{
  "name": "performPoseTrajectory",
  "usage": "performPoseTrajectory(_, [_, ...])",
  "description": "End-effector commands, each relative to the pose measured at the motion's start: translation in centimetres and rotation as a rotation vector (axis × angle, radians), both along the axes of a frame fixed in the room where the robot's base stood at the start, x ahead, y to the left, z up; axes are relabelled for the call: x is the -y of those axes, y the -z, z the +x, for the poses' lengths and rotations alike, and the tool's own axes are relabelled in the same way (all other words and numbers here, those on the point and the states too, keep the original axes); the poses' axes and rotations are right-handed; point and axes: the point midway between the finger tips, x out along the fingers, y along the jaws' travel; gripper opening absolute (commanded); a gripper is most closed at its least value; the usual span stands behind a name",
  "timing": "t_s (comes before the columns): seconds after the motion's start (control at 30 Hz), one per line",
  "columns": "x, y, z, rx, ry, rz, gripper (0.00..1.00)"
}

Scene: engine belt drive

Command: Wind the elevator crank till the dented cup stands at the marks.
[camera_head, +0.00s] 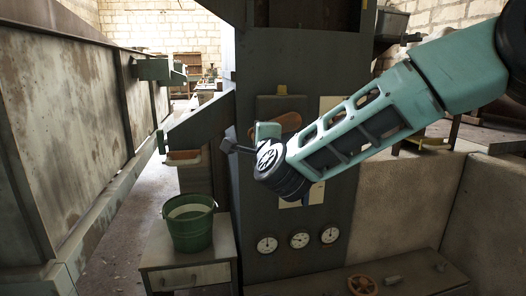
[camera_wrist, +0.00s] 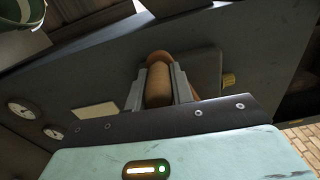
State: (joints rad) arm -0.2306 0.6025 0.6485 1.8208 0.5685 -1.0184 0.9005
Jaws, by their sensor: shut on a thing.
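My gripper (camera_wrist: 160,78) is shut on a rounded brown wooden handle (camera_wrist: 158,88), with one grey finger on each side of it in the wrist view. The handle stands in front of a dark metal panel and appears to be the crank's grip. In the head view my wrist covers much of this spot, and an orange-brown rounded part (camera_head: 290,121) shows just behind it on the tall dark elevator casing (camera_head: 262,215). I cannot pick out the dented cup or the marks in either view.
A green bucket (camera_head: 190,228) stands on a small cabinet (camera_head: 188,278) left of the casing. Round gauges (camera_head: 299,240) sit low on the casing. A long rusty metal trough (camera_head: 75,130) runs along the left. A bench with a brown handwheel (camera_head: 362,285) is at the bottom.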

Motion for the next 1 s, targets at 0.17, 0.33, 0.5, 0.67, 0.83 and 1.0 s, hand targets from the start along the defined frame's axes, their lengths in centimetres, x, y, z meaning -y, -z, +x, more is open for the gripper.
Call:
performPoseTrajectory(0.17, [-0.3, -1.2, -0.1, -0.036, -0.003, 0.136, 0.0])
performPoseTrajectory(0.33, [-0.4, -2.0, -0.2, -0.064, -0.003, 0.233, 0.0])
performPoseTrajectory(0.5, [-0.4, -2.6, -0.2, -0.083, -0.003, 0.299, 0.0])
performPoseTrajectory(0.67, [-0.4, -3.0, -0.2, -0.093, -0.002, 0.331, 0.0])
performPoseTrajectory(0.83, [-0.4, -3.1, -0.2, -0.095, -0.002, 0.343, 0.0])
performPoseTrajectory(1.0, [-0.4, -3.2, -0.1, -0.094, -0.002, 0.343, 0.0])
